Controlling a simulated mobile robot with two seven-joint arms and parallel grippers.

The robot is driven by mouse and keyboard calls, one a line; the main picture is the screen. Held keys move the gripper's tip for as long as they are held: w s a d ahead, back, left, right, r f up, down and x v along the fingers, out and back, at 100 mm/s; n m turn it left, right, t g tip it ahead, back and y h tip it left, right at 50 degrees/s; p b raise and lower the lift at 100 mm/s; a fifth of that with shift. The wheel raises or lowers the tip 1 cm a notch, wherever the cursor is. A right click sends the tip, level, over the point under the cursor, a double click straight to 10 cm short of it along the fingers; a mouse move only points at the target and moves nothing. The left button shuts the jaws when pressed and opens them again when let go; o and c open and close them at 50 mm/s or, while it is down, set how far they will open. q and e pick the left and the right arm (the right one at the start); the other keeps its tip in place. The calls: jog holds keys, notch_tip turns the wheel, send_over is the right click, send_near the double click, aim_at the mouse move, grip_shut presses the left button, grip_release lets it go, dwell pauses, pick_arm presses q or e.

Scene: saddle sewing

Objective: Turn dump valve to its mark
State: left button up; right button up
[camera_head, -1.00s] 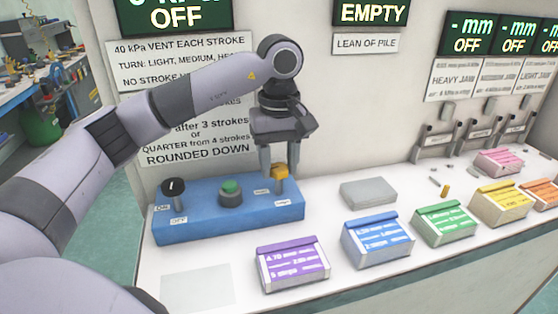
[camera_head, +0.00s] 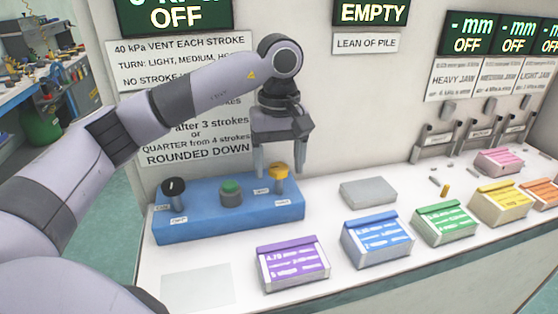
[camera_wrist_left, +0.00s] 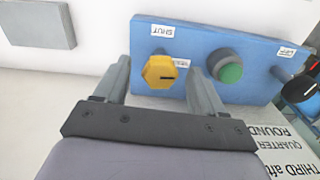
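The dump valve looks to be the yellow six-sided knob (camera_head: 279,172) on a dark stem at the right end of the blue panel (camera_head: 225,215). In the left wrist view the knob (camera_wrist_left: 159,71) has a dark line on its face, pointing roughly right in the picture. A SHUT label (camera_wrist_left: 162,31) and a second small label (camera_wrist_left: 182,63) lie by it. My left gripper (camera_head: 278,170) points down over the knob. Its fingers (camera_wrist_left: 158,85) are open on either side of the knob, with a visible gap. My right gripper is not in view.
On the same panel are a green button (camera_head: 231,187) and a black knob (camera_head: 173,187) with ON and OFF labels. Purple (camera_head: 291,266) and blue (camera_head: 377,242) boxes stand in front, a grey block (camera_head: 368,192) to the right. The wall is close behind.

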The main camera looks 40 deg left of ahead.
aim_at(279, 167)
pick_arm(q)
notch_tip(279, 167, up, 7)
jog(key=shift+r, duration=0.15)
dwell(0.4)
dwell(0.5)
